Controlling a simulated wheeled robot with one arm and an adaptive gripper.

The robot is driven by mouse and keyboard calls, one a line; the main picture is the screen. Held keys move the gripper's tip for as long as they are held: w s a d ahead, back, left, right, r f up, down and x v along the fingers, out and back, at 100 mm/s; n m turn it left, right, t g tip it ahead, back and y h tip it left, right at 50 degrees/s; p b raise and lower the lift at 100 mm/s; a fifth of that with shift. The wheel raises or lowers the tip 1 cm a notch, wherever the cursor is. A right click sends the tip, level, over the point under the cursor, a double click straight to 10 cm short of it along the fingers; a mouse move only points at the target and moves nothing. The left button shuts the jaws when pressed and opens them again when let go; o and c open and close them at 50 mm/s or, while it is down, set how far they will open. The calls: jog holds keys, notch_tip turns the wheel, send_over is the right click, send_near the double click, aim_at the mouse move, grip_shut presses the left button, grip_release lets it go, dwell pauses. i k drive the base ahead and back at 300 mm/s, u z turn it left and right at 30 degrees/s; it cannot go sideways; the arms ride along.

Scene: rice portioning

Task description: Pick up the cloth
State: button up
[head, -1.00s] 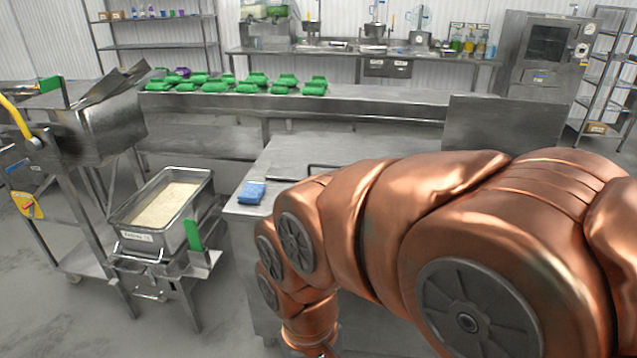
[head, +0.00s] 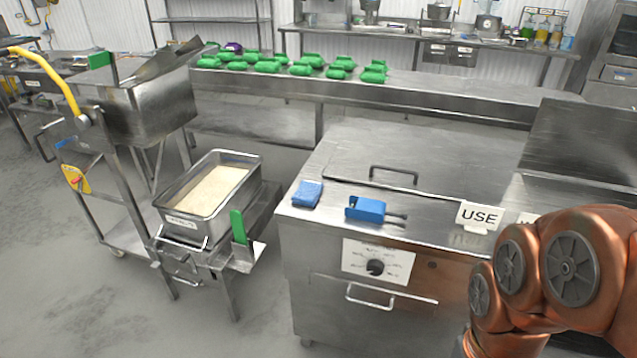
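A small folded blue cloth (head: 307,194) lies flat near the front left corner of the steel cabinet top (head: 420,160). A blue block-like object with a dark handle (head: 367,209) lies just to its right, apart from it. My copper-coloured arm is at the lower right of the head view, well to the right of the cloth. My gripper is outside the picture, so its state does not show.
A steel pan of rice (head: 205,195) stands on a stand left of the cabinet, with a green handle (head: 238,227) beside it. A "USE" sign (head: 478,216) stands on the cabinet's front edge. Several green bundles (head: 300,68) lie on the back table. Floor at the left front is clear.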

aim_at(309, 192)
jog(key=i, duration=1.1)
jog(key=u, duration=1.9)
